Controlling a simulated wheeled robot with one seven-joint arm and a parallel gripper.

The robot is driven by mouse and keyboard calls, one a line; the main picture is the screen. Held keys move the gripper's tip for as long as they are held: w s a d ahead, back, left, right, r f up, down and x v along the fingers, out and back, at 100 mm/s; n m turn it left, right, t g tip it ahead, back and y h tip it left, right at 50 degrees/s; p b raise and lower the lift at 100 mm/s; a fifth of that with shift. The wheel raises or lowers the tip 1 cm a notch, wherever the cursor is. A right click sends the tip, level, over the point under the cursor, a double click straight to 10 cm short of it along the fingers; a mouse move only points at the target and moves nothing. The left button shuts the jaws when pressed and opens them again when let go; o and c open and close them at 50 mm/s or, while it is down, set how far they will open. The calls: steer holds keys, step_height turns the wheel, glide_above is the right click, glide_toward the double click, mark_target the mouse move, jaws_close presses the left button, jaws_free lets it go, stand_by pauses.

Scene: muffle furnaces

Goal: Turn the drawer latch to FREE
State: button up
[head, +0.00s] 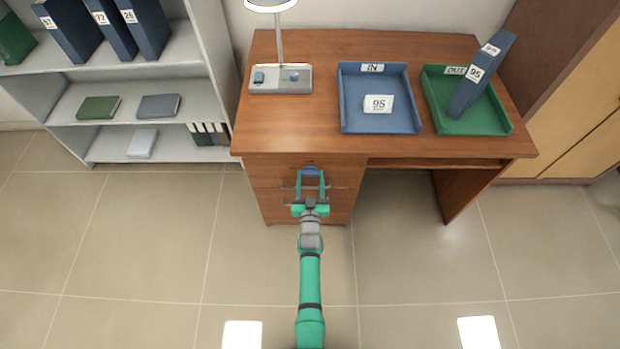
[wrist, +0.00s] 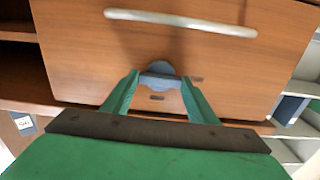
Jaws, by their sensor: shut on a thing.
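The drawer latch (wrist: 160,70) is a small blue-grey knob on the brown wooden drawer front (wrist: 90,60). In the head view the latch (head: 311,171) shows as a blue spot at the top of the desk's left drawer stack. My gripper (head: 311,177) reaches it from the front. In the wrist view my gripper (wrist: 160,80) has its two green fingers on either side of the latch, shut on it. A small dark mark lies beside the latch and a dark slot below it. No FREE lettering is readable.
A pale bar handle (wrist: 180,20) crosses the drawer front. The desk top bears a lamp (head: 280,78), a blue IN tray (head: 345,125) and a green OUT tray (head: 500,128) with a binder. A grey shelf (head: 190,60) stands left. The floor in front is clear.

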steer(key=m, duration=0.4)
steer(key=shift+w+r, duration=0.1)
steer(key=m, duration=0.4)
steer(key=shift+d, duration=0.1)
steer(key=m, duration=0.5)
steer(key=shift+w, duration=0.1)
steer(key=shift+d+m, duration=0.1)
steer(key=shift+m, duration=2.2)
steer(key=o, duration=1)
steer(key=shift+o, duration=0.2)
